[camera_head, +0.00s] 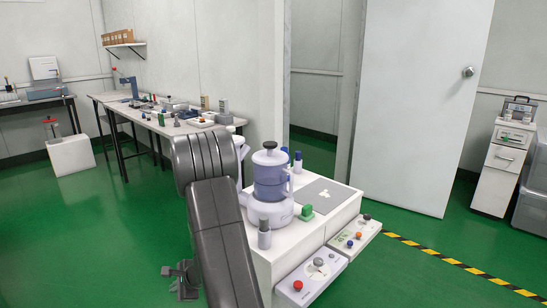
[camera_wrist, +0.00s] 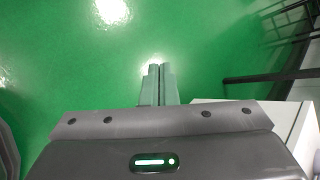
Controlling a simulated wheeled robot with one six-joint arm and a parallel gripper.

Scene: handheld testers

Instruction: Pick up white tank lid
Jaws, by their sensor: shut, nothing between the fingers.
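A pale violet tank (camera_head: 270,180) stands on the white cabinet in the head view, with a pale lid (camera_head: 271,158) and a dark knob on top. I cannot tell whether this is the white tank lid. A second pale vessel (camera_head: 239,143) beside it is mostly hidden by my arm. My gripper (camera_head: 175,277) is low and left of the cabinet, well apart from the tank. In the wrist view my gripper (camera_wrist: 159,69) has its fingers together and empty over the green floor. No lid shows in that view.
A long table (camera_head: 130,114) with instruments stands behind at left. Green floor is clear at left. A striped tape line (camera_head: 450,261) crosses the right.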

